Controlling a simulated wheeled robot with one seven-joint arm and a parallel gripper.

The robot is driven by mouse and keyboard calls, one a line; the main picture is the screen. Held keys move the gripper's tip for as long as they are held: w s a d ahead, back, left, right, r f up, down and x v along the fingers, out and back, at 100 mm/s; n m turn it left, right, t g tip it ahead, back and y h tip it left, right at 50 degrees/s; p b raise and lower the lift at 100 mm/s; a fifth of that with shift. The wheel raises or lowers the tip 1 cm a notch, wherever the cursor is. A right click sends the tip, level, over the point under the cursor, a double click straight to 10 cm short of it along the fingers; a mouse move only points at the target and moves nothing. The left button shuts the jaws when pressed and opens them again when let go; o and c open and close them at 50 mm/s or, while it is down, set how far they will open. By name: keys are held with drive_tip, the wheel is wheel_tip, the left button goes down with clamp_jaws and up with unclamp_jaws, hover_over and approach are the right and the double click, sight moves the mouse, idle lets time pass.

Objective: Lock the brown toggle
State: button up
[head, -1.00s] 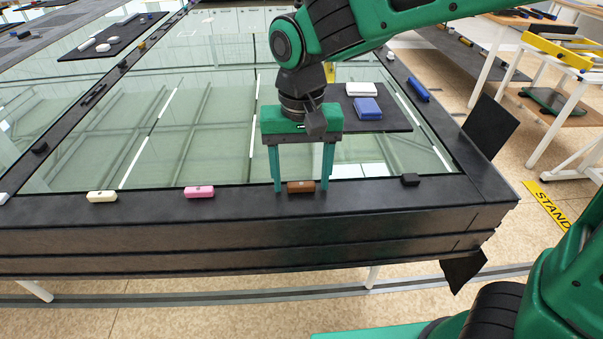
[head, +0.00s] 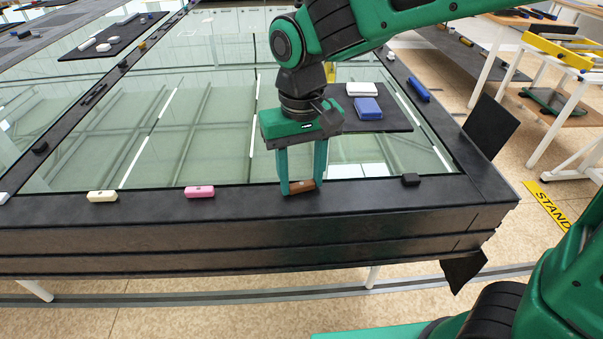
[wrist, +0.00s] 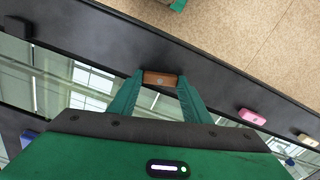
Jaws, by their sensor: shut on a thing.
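The brown toggle (head: 301,187) sits on the black front rail of the glazed frame. In the head view it is turned at a slight angle to the rail, its right end higher in the picture. It also shows in the wrist view (wrist: 160,78), between the fingertips. My gripper (head: 303,188) points down and is shut on the toggle, one green finger at each end. In the wrist view my gripper (wrist: 159,80) has both fingers touching the toggle's ends. The fingers hide part of the toggle in the head view.
On the same rail are a pink toggle (head: 199,192), a cream toggle (head: 102,196) and a black one (head: 410,180). A dark mat (head: 385,122) with a blue block (head: 368,108) and a white block (head: 361,89) lies on the glass behind my gripper.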

drive_tip(key=n, duration=0.7)
drive_tip(key=shift+d, duration=0.1)
drive_tip(key=n, duration=0.4)
drive_tip(key=shift+n, duration=0.4)
drive_tip(key=shift+w+n, duration=0.1)
drive_tip(key=shift+n, duration=1.5)
drive_tip(key=o, duration=1)
drive_tip(key=shift+o, duration=0.2)
